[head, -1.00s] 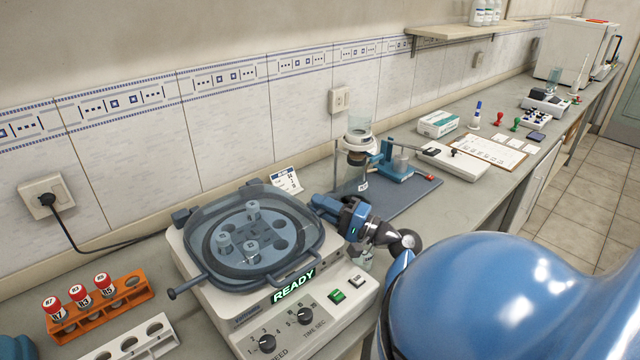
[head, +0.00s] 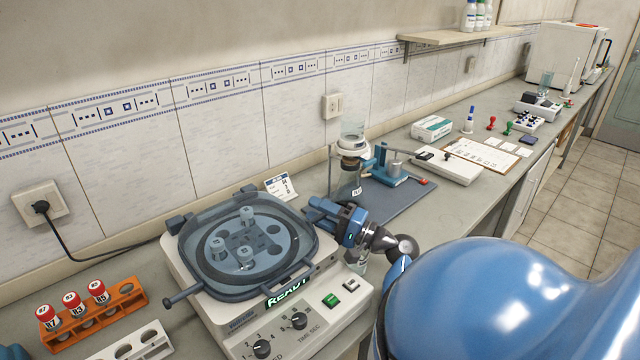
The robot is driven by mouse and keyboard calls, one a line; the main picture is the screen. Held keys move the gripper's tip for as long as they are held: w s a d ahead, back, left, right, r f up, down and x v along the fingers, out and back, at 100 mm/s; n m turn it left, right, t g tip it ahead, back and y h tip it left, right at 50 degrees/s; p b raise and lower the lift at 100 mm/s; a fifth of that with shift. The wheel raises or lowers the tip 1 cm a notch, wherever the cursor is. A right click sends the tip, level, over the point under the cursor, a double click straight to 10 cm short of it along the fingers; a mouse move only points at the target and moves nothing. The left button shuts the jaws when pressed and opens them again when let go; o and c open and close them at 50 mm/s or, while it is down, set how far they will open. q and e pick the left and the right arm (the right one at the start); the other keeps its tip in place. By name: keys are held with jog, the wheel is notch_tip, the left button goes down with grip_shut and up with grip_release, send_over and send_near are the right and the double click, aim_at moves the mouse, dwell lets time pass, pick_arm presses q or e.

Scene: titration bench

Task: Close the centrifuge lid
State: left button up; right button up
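The centrifuge (head: 190,290) stands at front centre, a pale box with two dials and a lit display. Its see-through, dark-framed lid (head: 188,262) lies low over the rotor (head: 240,238), tubes showing through. The lid looks flat or nearly so; I cannot tell if it is latched. A front handle (head: 291,282) partly covers the READY display, and a knobbed bar (head: 180,297) sticks out at left. My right gripper (head: 311,212) is at the lid's right edge, pointing left. Its fingertips are dark and small; I cannot tell whether they touch the lid or are open.
An orange rack (head: 128,302) with red-capped tubes and a white rack (head: 150,345) stand left of the centrifuge. A small card (head: 280,187) stands behind it. A glass vessel on a stand (head: 350,165) and a blue-based device (head: 392,172) are behind my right gripper.

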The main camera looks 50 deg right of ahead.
jog(key=shift+s, duration=0.1)
jog(key=shift+s+d, duration=0.1)
jog(key=shift+s, duration=0.05)
jog(key=r+b+v, duration=0.1)
jog(key=r+v, duration=0.1)
jog(key=v, duration=1)
jog(key=shift+s+r, duration=0.2)
jog(key=shift+s, duration=0.35)
jog(key=shift+d, duration=0.1)
